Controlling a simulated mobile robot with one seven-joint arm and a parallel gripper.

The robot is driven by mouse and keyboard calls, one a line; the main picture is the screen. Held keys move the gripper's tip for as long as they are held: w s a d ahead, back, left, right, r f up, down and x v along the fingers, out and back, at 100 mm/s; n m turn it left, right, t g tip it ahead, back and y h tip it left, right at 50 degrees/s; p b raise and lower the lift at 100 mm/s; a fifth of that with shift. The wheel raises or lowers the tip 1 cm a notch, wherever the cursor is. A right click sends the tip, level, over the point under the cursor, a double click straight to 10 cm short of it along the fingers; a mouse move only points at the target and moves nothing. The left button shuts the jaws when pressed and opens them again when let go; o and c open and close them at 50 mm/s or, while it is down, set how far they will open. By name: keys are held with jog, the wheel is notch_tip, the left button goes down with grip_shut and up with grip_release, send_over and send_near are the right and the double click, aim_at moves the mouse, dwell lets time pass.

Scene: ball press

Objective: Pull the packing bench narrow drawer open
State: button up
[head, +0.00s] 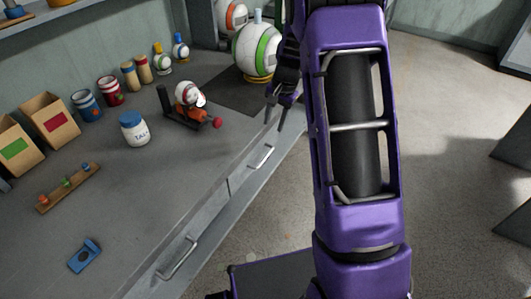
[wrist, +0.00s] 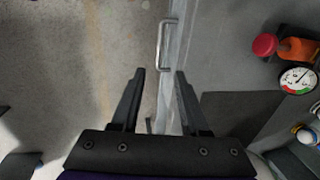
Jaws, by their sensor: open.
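The packing bench (head: 165,205) fills the left of the head view. Its front has two drawer fronts with metal bar handles. The farther front, which looks the shorter and so the narrow drawer (head: 243,178), appears flush with the bench. Its handle (head: 262,157) is a pale bar. My gripper (head: 276,119) is open and empty, pointing down near the bench's front edge, beyond that handle. In the wrist view a bar handle (wrist: 162,45) lies ahead of my open gripper (wrist: 159,72), apart from the fingertips and roughly in line with the gap.
The nearer drawer handle (head: 178,260) is at lower left. A ball press with a red knob (head: 217,123) stands on the bench, near a dark mat (head: 232,94) and a large ball (head: 257,52). A white jar (head: 134,130) is farther left. Floor (head: 440,130) at right is clear.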

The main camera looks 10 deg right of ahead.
aim_at(265, 158)
jog(key=f, duration=0.5)
jog(key=w+a+f+b, duration=0.1)
jog(key=f, duration=0.4)
jog(key=w+a+f, duration=0.1)
jog(key=f, duration=0.5)
jog(key=shift+w+b, duration=0.1)
jog(key=shift+b, duration=0.2)
jog(key=shift+c, duration=0.3)
grip_shut()
dwell(0.3)
